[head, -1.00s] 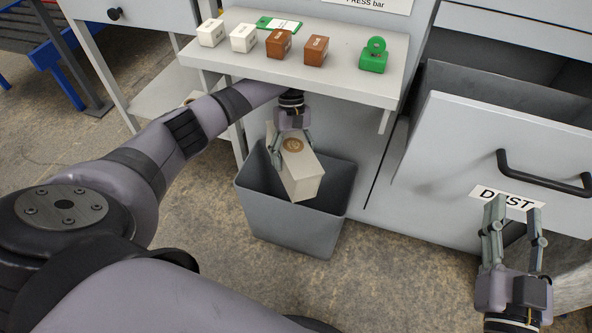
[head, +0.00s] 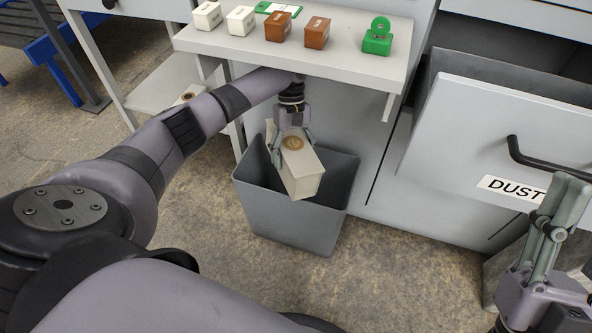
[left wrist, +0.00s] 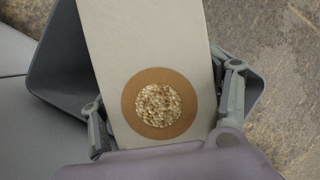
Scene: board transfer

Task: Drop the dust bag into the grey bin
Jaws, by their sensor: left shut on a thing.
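The dust bag (head: 303,181) is a pale, box-shaped bag with a brown ring around a speckled round opening. My left gripper (head: 291,140) is shut on it, one finger on each side, as the left wrist view shows at the bag's ringed end (left wrist: 183,121). The bag hangs tilted over the mouth of the grey bin (head: 295,228), its lower end near the front rim. I cannot tell how far it dips inside. The bin's rim also shows in the left wrist view (left wrist: 52,62). My right gripper (head: 566,190) is seen edge-on before the DUST drawer, its fingers overlapping.
A shelf (head: 350,65) with white and brown boxes and a green object (head: 377,40) juts out above my left gripper. The open DUST drawer (head: 470,150) stands right of the bin. Bare floor (head: 215,255) lies in front and left.

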